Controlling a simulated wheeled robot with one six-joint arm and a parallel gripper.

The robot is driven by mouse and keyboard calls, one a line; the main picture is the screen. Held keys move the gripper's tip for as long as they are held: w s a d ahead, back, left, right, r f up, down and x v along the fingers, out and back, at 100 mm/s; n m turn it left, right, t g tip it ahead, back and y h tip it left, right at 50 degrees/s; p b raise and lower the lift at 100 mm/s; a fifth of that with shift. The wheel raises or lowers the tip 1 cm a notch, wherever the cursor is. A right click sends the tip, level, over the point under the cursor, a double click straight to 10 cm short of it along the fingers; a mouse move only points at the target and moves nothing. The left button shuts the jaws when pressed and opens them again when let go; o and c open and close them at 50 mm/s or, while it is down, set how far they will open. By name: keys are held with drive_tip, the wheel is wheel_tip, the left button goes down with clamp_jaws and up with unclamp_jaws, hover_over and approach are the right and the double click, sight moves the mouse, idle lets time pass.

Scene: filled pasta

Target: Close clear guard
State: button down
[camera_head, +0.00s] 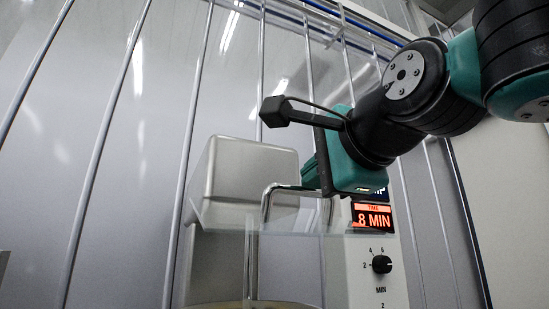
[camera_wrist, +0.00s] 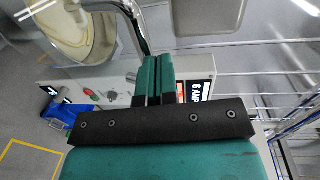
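The clear guard (camera_head: 285,262) is a see-through panel at the lower middle of the head view. Its faint edges stand in front of the bent metal tube and the grey block, and its exact tilt is hard to tell. My gripper (camera_head: 312,174) points down-left, just above the tube's top bend and close to the guard's upper part. In the wrist view, the teal fingers of my gripper (camera_wrist: 157,72) lie side by side with only a thin dark line between them. They look shut, with nothing visible held. I cannot tell whether they touch the guard.
A bent metal tube (camera_head: 265,215) rises beside a rounded grey block (camera_head: 245,170). A white control panel (camera_head: 400,270) with a red display (camera_head: 373,217) and black knob (camera_head: 381,264) stands right. A round pale bowl (camera_wrist: 85,35) shows in the wrist view. Metal bars run behind.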

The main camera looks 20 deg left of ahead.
drive_tip(key=shift+t+y, duration=0.4)
drive_tip(key=shift+y, duration=0.1)
drive_tip(key=f+b, duration=0.5)
drive_tip(key=w+a+f+b, duration=0.1)
drive_tip(key=f+b, duration=0.1)
drive_tip(key=f, duration=0.1)
drive_tip(key=shift+f+b, duration=0.1)
drive_tip(key=shift+b, duration=0.3)
drive_tip(key=shift+w+a+f+b, duration=0.25)
drive_tip(key=shift+f+b, duration=0.15)
drive_tip(key=shift+f, duration=0.15)
drive_tip(key=shift+w+a+f+b, duration=0.2)
drive_tip(key=shift+f+b, duration=0.15)
drive_tip(key=shift+f, duration=0.15)
drive_tip(key=shift+s, duration=0.1)
